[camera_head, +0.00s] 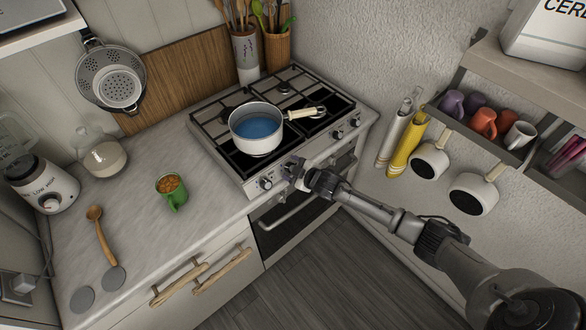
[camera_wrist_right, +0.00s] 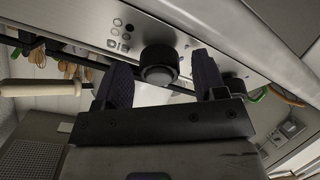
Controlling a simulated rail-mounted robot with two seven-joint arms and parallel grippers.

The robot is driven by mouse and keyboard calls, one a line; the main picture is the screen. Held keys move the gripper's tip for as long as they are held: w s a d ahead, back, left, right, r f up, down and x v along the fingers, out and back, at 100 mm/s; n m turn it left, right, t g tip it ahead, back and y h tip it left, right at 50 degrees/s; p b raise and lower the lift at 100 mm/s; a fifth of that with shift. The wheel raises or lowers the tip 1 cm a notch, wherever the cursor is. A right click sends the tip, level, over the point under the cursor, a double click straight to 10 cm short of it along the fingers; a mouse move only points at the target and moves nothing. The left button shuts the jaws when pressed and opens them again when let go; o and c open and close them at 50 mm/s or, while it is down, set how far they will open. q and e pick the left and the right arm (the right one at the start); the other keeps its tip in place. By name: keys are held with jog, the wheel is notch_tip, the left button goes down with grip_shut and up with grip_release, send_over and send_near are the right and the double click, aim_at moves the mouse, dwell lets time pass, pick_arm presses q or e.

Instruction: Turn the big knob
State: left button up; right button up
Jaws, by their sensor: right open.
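The stove (camera_head: 228,160) has a steel front panel with several dark knobs. In the wrist view a large round black knob (camera_wrist_right: 160,63) stands out from the panel, between the two fingers of my right gripper (camera_wrist_right: 163,82). The fingers are open, with a gap visible on each side of the knob. In the head view my right gripper (camera_head: 294,171) is at the front panel and partly covers the knob there. Another knob (camera_head: 266,183) is left of it, and others (camera_head: 338,134) are to the right. My left gripper is not in view.
A pot of blue liquid (camera_head: 256,130) sits on the burners, its handle pointing right. The oven door handle (camera_head: 288,213) is below the knobs. A green mug (camera_head: 172,192) is on the counter (camera_head: 135,215). White pans (camera_head: 473,194) hang on the right wall.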

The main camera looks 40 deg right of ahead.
jog(key=p+v, duration=0.1)
jog(key=v, duration=1.2)
jog(key=shift+s, duration=0.4)
jog(key=shift+r, duration=0.2)
jog(key=shift+c, duration=0.2)
